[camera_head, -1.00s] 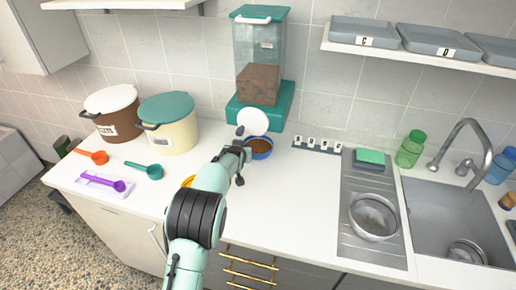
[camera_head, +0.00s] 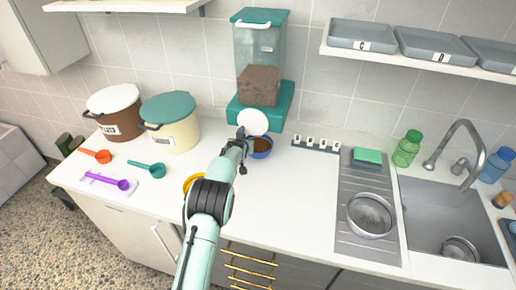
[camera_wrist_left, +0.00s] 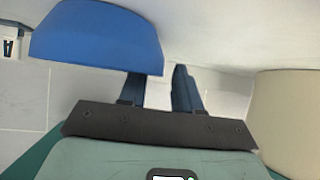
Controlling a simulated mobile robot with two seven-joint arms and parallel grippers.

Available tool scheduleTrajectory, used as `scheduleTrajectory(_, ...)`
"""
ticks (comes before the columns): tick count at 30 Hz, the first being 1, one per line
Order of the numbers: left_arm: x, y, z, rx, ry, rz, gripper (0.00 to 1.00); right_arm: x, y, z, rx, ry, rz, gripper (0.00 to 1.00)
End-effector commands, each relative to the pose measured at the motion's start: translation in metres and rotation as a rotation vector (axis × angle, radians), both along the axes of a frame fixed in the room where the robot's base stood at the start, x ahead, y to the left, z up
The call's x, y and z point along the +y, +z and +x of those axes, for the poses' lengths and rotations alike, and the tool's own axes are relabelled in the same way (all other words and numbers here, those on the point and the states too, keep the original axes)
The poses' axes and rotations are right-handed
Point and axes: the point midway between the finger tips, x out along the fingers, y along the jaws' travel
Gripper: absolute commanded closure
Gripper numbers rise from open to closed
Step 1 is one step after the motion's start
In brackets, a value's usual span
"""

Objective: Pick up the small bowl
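A blue bowl (camera_head: 262,148) with brown contents stands on the white counter in front of the teal food dispenser. It also fills the upper left of the left wrist view (camera_wrist_left: 95,38), upside down. My left gripper (camera_wrist_left: 160,88) is at its rim. The fingers are apart: one goes behind the rim and its tip is hidden, the other is outside the wall with a gap showing. A yellow bowl (camera_head: 190,184) is mostly hidden by my left arm. A metal bowl (camera_head: 370,217) sits on the drainboard and another (camera_head: 460,250) in the sink. My right gripper is out of view.
The dispenser (camera_head: 259,95) and a white disc (camera_head: 253,122) stand behind the blue bowl. Two lidded tubs (camera_head: 170,128) (camera_head: 115,118) and several scoops (camera_head: 147,169) are to the left. Number tags (camera_head: 315,145) lie to the right. The counter front centre is clear.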

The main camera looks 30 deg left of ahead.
Motion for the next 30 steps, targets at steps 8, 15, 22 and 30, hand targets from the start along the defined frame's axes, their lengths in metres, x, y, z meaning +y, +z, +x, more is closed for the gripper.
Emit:
scheduleTrajectory(8,0.000,0.001,0.000,-0.001,0.000,0.000,1.00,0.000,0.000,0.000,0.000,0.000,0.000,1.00)
scheduleTrajectory(15,0.001,0.001,-0.001,0.000,0.000,0.000,1.00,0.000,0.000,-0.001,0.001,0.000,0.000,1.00)
scheduleTrajectory(22,0.012,0.014,-0.009,-0.003,0.001,0.001,1.00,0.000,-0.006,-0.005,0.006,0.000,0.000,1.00)
scheduleTrajectory(30,0.049,0.036,-0.035,-0.003,0.006,-0.001,1.00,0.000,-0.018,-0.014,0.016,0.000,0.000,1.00)
